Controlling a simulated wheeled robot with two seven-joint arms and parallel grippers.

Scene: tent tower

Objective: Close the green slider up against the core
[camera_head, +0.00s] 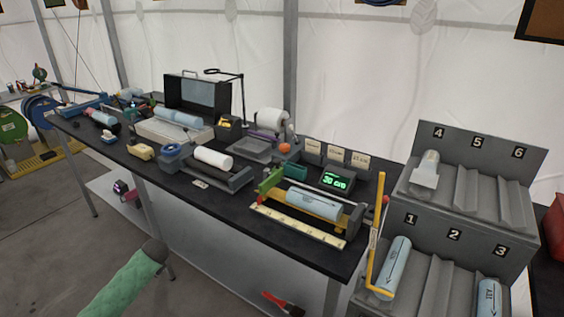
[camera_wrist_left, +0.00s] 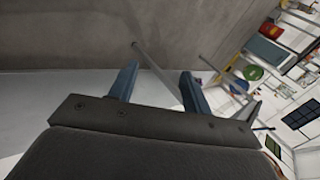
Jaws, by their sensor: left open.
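The green slider (camera_head: 270,181) stands upright at the left end of the yellow measuring bed (camera_head: 328,222) on the black table. The light blue core (camera_head: 313,204) lies lengthwise on that bed, right of the slider. A small gap seems to show between slider and core. A grey block (camera_head: 354,216) stands at the core's right end. In the left wrist view my left gripper (camera_wrist_left: 160,72) is open and empty, with two blue fingers apart. My right gripper is not in view.
A pale ruler strip (camera_head: 298,226) runs along the bed's front. A green-lit display (camera_head: 335,181) and a teal block (camera_head: 296,171) stand behind it. A yellow L-shaped bar (camera_head: 377,240) rises at the right, before the numbered rack (camera_head: 470,195). A white roll (camera_head: 213,158) lies in a grey cradle to the left.

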